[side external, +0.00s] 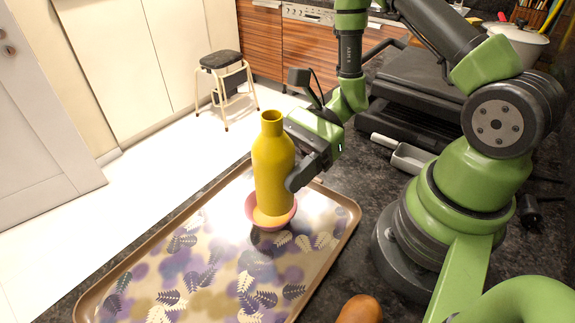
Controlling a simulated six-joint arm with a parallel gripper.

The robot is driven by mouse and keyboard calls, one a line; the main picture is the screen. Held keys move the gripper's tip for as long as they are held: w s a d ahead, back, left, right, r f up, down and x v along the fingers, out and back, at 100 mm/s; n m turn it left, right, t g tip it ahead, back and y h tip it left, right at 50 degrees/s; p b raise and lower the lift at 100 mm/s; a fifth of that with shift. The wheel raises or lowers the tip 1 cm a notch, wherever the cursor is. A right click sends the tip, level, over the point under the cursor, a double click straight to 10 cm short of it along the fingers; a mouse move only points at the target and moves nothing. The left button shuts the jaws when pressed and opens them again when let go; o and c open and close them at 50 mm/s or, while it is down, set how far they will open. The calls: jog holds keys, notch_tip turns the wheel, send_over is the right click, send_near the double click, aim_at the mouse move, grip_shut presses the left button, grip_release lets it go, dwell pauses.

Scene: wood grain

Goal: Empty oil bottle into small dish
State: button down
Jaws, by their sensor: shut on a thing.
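The oil bottle (273,169) is yellow with a narrow open neck. It is upright in the side external view. My gripper (292,178) is shut on the bottle's right side at mid-height. The small dish (281,223) is pinkish outside with an orange-yellow inside. It sits on the patterned tray (337,231), directly below the bottle in the picture. The bottle's lower end overlaps the dish; I cannot tell whether it touches it or hangs above or behind it. The far part of the dish is hidden by the bottle.
The tray lies on a dark speckled counter (375,180); its front and left parts are clear. A brown rounded object (360,309) lies at the front edge. A grey scoop-like tool (408,158) and a black grill-like appliance (425,90) are to the right and back.

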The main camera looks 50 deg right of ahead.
aim_at(282, 145)
jog(key=shift+r, duration=2)
